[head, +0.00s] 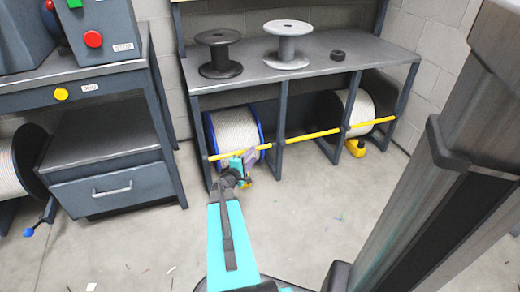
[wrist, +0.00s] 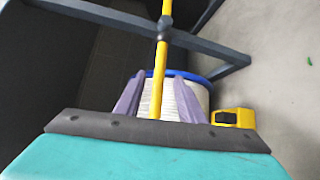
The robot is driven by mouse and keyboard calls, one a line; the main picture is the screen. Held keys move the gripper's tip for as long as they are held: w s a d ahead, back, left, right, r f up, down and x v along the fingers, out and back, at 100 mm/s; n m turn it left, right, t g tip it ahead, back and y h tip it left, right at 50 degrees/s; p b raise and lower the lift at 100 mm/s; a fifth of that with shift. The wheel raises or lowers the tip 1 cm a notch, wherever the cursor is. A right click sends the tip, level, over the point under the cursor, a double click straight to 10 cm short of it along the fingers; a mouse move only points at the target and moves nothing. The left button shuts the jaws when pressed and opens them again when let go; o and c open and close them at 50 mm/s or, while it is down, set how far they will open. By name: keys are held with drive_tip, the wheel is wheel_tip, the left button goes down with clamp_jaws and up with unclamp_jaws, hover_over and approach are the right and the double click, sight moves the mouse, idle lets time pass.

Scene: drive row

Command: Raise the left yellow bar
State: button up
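The left yellow bar (head: 215,157) runs across the front of the bench's left bay, in front of a white cable reel with blue rims (head: 235,127). My gripper (head: 246,160) is at this bar, and its fingers partly cover the bar in the head view. In the wrist view the yellow bar (wrist: 159,80) runs lengthwise between the two purple fingers of my gripper (wrist: 158,88). Gaps show on both sides of the bar, so the fingers look open around it. The reel (wrist: 181,95) is behind the fingers.
More yellow bar (head: 313,135) continues to the right past a dark post. A second reel (head: 352,107) and a yellow block (head: 355,147) are at the right. A yellow block (wrist: 234,118) is beside the reel in the wrist view. A drawer cabinet (head: 105,189) stands left.

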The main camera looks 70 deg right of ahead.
sight(258, 150)
drive_tip(key=shift+s+d+f+b, duration=0.2)
drive_tip(key=shift+d+b, duration=0.1)
drive_tip(key=shift+d, duration=1)
drive_tip(key=shift+s+d+f+b, duration=0.15)
drive_tip(key=shift+d+b, duration=0.1)
drive_tip(key=shift+d, duration=1.05)
drive_tip(key=shift+s+d+f+b, duration=0.1)
drive_tip(key=shift+d+f+b, duration=0.15)
drive_tip(key=shift+d, duration=1.05)
